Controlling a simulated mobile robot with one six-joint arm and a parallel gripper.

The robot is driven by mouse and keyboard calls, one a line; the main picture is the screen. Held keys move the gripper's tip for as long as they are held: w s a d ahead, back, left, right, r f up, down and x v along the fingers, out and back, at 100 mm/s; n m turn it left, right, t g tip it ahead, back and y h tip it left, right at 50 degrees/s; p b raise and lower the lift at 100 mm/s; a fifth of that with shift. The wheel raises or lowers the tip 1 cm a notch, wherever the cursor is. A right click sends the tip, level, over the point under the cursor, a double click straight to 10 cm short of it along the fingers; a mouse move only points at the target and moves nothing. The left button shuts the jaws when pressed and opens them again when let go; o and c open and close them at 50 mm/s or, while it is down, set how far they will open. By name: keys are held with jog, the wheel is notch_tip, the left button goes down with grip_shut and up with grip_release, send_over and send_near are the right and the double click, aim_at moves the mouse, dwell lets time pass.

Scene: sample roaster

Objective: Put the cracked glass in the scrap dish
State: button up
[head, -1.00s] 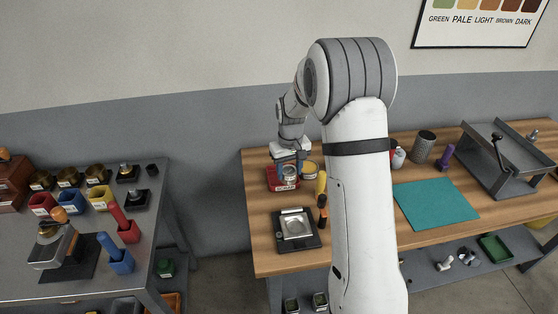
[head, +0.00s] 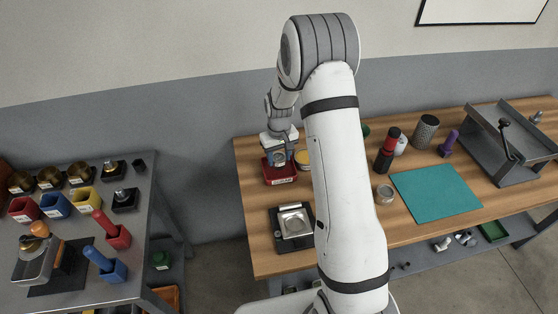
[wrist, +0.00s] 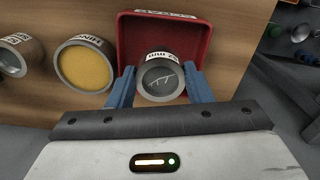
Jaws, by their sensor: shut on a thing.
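The cracked glass (wrist: 160,78) is a small round grey-rimmed cup with a label and white crack lines across its dark face. My gripper (wrist: 158,92) is shut on it, with one blue finger on each side. The red scrap dish (wrist: 205,22) lies behind the glass in the wrist view, its label at the far edge. In the head view, my gripper (head: 280,157) is at the red dish (head: 283,180), which it partly covers. I cannot tell whether the glass touches the dish floor.
A yellow-filled round container (wrist: 84,63) stands just left of the dish in the wrist view, with another grey-rimmed cup (wrist: 16,55) beyond it. A scale (head: 293,224) sits in front of the dish.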

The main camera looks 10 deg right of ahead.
aim_at(279, 158)
notch_tip(279, 158, down, 3)
jog(key=shift+r, duration=0.1)
jog(key=o, duration=1)
jog(key=shift+o, duration=0.2)
